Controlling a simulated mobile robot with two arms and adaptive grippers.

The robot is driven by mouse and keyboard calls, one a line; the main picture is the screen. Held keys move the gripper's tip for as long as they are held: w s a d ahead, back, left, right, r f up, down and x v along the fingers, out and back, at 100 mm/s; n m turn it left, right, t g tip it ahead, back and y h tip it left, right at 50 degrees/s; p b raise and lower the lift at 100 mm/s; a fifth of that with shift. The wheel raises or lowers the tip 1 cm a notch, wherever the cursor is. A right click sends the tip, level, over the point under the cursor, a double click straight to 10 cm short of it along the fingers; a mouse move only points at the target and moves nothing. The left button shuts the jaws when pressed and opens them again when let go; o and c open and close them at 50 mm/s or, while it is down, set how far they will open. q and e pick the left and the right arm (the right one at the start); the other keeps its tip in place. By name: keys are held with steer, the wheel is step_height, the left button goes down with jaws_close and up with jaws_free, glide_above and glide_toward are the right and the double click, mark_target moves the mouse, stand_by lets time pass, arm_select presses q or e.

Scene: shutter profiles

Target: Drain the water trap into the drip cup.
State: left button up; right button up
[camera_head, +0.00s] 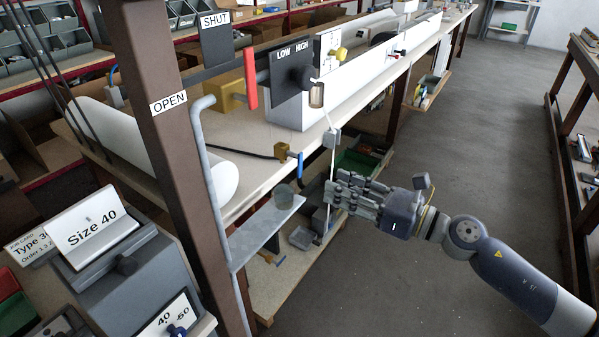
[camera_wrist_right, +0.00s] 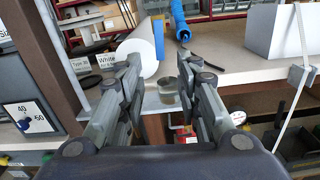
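A brass valve (camera_head: 281,150) with a blue lever (camera_head: 299,165) hangs at the bench's front edge, at the end of a black hose; the lever points down. A small clear cup (camera_head: 284,196) stands on a grey shelf below the valve. It also shows in the right wrist view (camera_wrist_right: 167,88), beyond the gap between my fingers. A small amber-tinted bowl (camera_head: 316,95) hangs below the dark LOW/HIGH panel. My right gripper (camera_head: 335,188) is open and empty, right of the cup and apart from it.
A white cord with a small grey block (camera_head: 332,139) hangs close to my right fingers. A brown post (camera_head: 168,150) marked OPEN and a red handle (camera_head: 250,78) stand to the left. Bins (camera_head: 357,160) fill the lower shelf. The aisle floor (camera_head: 480,130) is clear.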

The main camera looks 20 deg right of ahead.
mark_target(301, 172)
steer(key=p+x, duration=0.4)
steer(key=x, duration=0.5)
steer(key=shift+w+r, duration=0.1)
steer(key=shift+r, duration=0.05)
steer(key=shift+p+x, duration=0.3)
steer(key=shift+x, duration=0.5)
jaws_close()
